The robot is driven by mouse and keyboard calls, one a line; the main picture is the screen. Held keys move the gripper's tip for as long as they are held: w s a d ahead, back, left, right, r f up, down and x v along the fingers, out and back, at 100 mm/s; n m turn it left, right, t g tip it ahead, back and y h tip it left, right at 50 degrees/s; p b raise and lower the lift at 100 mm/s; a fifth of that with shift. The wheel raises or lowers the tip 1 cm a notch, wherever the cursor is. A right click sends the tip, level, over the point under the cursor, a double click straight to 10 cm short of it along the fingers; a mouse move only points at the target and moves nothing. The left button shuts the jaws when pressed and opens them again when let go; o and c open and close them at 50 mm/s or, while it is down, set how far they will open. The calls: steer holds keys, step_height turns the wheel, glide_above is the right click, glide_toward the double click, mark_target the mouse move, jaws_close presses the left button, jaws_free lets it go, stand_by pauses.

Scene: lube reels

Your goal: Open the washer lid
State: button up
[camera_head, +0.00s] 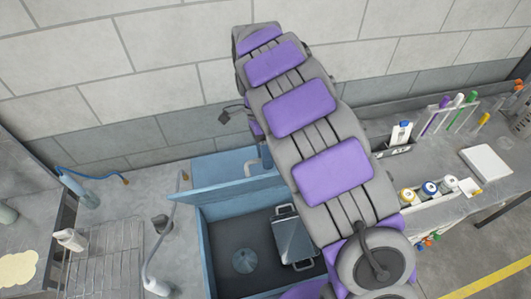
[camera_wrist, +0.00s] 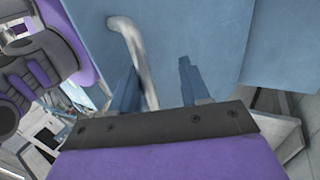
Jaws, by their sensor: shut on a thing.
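The blue washer (camera_head: 205,250) stands below my arm in the head view, with its dark inside showing. Its blue lid (camera_head: 225,188) is raised and tilted up along the back. A pale bent handle (camera_head: 258,165) shows on the lid beside my arm. In the wrist view the lid (camera_wrist: 210,35) fills much of the upper picture, and the handle (camera_wrist: 136,50) runs down between the fingers, close to the left one. My gripper (camera_wrist: 158,80) is shut on the handle. In the head view my arm hides the gripper and the lid's right part.
A block wall rises behind.

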steer(key=shift+w+r, duration=0.1)
steer(key=shift+w, duration=0.05)
steer(key=p+v, duration=0.8)
steer(key=v, duration=0.3)
steer(key=shift+w+a+r, duration=0.15)
steer(key=shift+w+r, duration=0.05)
steer(key=shift+r, duration=0.1)
stand_by(0.6)
